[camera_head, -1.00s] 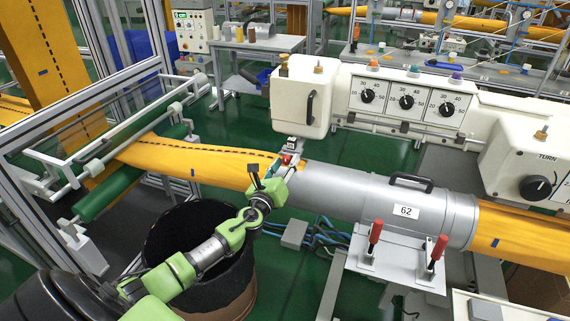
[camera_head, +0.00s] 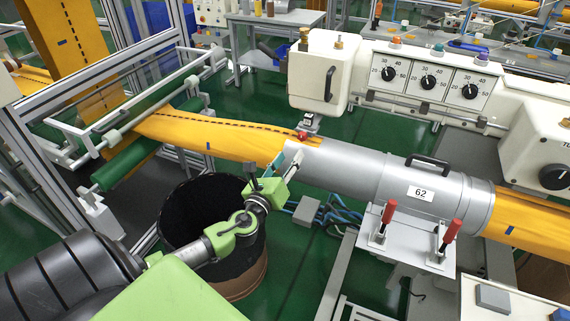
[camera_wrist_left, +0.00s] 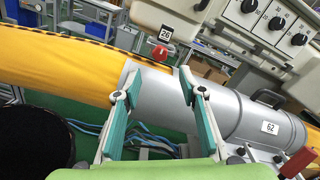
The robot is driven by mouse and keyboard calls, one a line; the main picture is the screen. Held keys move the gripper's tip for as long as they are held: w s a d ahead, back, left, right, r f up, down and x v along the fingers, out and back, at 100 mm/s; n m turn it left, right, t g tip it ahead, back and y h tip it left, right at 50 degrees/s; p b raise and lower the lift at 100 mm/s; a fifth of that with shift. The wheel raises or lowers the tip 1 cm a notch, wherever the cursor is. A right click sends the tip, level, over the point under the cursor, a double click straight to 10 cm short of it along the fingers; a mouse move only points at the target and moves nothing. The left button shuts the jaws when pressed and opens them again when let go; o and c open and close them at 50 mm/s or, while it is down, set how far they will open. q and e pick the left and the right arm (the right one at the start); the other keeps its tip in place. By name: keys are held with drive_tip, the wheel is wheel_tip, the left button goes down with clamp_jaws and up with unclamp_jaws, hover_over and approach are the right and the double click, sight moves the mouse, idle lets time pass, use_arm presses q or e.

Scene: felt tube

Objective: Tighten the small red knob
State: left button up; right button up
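The small red knob (camera_head: 302,136) sits just above the left end of the grey metal tube (camera_head: 340,172), beneath the white machine box. In the left wrist view the red knob (camera_wrist_left: 159,53) shows under a tag reading 26, beyond my fingertips. My left gripper (camera_head: 288,163) is in front of the tube's left end, apart from the knob. In the left wrist view its two teal-padded fingers (camera_wrist_left: 160,80) are spread, with the tube behind them and nothing held. My right gripper is not in view.
Yellow felt (camera_head: 220,138) runs into the tube from the left. A black-lined bin (camera_head: 257,262) stands below my left arm. Two red-handled clamps (camera_head: 385,222) and the white dial panel (camera_head: 430,82) are to the right.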

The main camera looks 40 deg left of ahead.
use_arm(q)
drive_tip(key=shift+v, duration=1.05)
